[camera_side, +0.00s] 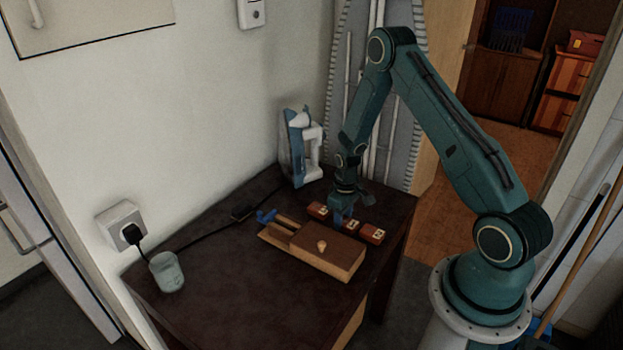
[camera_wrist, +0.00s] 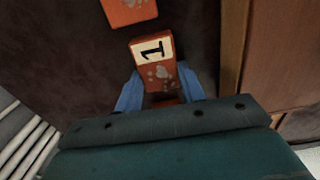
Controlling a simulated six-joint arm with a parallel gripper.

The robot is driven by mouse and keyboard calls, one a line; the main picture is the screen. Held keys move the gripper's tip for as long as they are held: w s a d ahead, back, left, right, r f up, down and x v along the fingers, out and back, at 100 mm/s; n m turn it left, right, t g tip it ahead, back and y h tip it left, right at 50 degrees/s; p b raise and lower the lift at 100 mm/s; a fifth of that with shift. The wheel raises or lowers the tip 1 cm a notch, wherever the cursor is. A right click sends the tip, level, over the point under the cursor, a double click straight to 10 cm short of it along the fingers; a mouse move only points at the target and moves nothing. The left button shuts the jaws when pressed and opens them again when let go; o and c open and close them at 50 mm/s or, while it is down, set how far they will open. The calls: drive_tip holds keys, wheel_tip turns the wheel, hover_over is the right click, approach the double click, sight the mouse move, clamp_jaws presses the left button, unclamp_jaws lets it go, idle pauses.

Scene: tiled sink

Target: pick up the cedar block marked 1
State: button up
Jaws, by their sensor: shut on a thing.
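The reddish cedar block marked 1 (camera_wrist: 153,55) shows in the wrist view, its white label bearing a black 1 and pale smudges below it. My gripper (camera_wrist: 160,97) is shut on this block, with a blue finger at each side of its near end. In the side view my gripper (camera_side: 342,218) points down at the table, between two other reddish blocks. The held block is mostly hidden there by the fingers. I cannot tell whether it is clear of the table.
One block (camera_side: 318,210) lies left of my gripper and another (camera_side: 372,233) lies right. A wooden box with a knob (camera_side: 328,252) stands close in front. A blue and white iron (camera_side: 302,150) stands behind. A glass (camera_side: 166,271) is at the table's left; the front left tabletop is clear.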

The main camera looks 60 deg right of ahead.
drive_tip(key=shift+r, duration=0.15)
wheel_tip(320, 180, up, 20)
idle(0.7)
idle(0.5)
